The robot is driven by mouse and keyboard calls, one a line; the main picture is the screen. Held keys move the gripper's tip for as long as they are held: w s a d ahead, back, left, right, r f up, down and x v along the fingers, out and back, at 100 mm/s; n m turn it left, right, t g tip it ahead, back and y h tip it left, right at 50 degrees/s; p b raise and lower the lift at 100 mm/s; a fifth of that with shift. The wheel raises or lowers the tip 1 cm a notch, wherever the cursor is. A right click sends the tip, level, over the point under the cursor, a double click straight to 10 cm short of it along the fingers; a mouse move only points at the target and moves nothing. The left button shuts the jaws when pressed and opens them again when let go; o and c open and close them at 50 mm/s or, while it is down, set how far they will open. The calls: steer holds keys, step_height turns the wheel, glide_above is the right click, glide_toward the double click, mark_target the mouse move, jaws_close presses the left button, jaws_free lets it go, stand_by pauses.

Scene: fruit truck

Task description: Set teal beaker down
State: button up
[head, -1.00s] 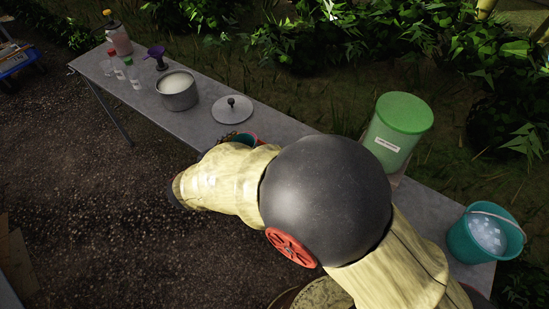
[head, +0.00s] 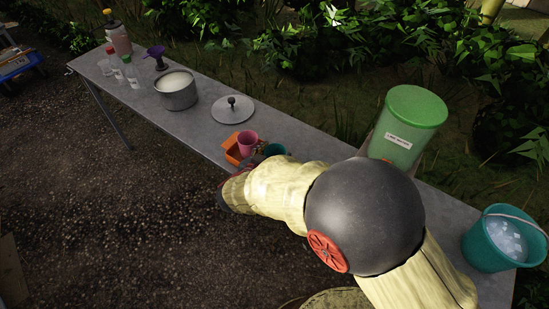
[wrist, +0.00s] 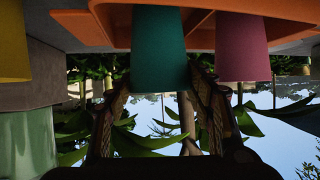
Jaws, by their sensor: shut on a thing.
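The teal beaker (head: 275,150) shows just past my arm in the head view, with its opening up. In the wrist view the teal beaker (wrist: 160,45) is between the fingers of my gripper (wrist: 160,75), which is shut on it. An orange tray (head: 231,153) lies on the table close by and shows in the wrist view (wrist: 285,28). A pink beaker (head: 248,142) is at the tray, to the left of the teal one; in the wrist view it is on the right (wrist: 242,48). I cannot tell whether the teal beaker's base touches anything.
The long grey table (head: 318,143) carries a pot (head: 177,92), its lid (head: 233,111), a purple funnel (head: 155,56) and several bottles at the far left. A green bin (head: 408,120) and a teal bucket (head: 492,245) stand right. A yellow thing (wrist: 13,40) shows in the wrist view.

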steer(key=shift+f, duration=0.35)
steer(key=o, duration=1.2)
steer(key=shift+r, duration=0.2)
steer(key=shift+p+v, duration=2.6)
steer(key=shift+v, duration=3.4)
